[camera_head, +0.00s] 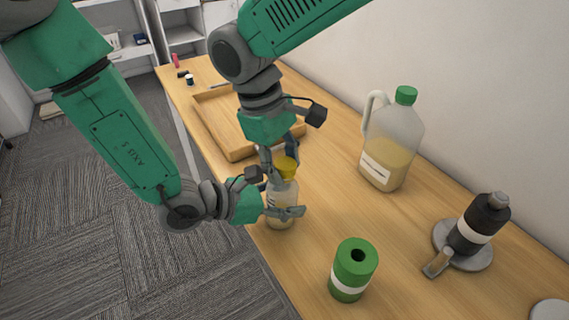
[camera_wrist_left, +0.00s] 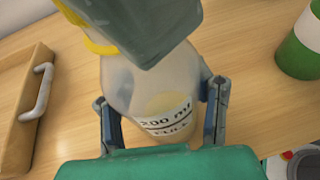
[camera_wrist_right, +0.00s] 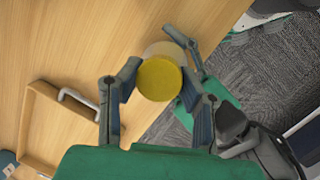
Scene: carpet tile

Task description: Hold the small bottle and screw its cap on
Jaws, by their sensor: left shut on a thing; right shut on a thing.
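The small bottle (camera_head: 281,192) is clear with a white label and stands upright near the table's front edge; I cannot tell if its base touches the wood. My left gripper (camera_head: 284,212) is shut around its body, with a finger on each side in the left wrist view (camera_wrist_left: 163,118). The yellow cap (camera_head: 286,167) sits at the bottle's top and also shows from above in the right wrist view (camera_wrist_right: 158,79). My right gripper (camera_head: 281,172) comes from above and is shut on the cap. Its fingers partly hide the cap and neck, so the thread is hidden.
A wooden tray (camera_head: 236,155) lies behind the bottle. A large jug with a green cap (camera_head: 391,147) stands to the right. A green cylinder (camera_head: 354,269) stands in front, and a dark bottle on a grey round base (camera_head: 479,223) is at the right. The table's edge is close on the left.

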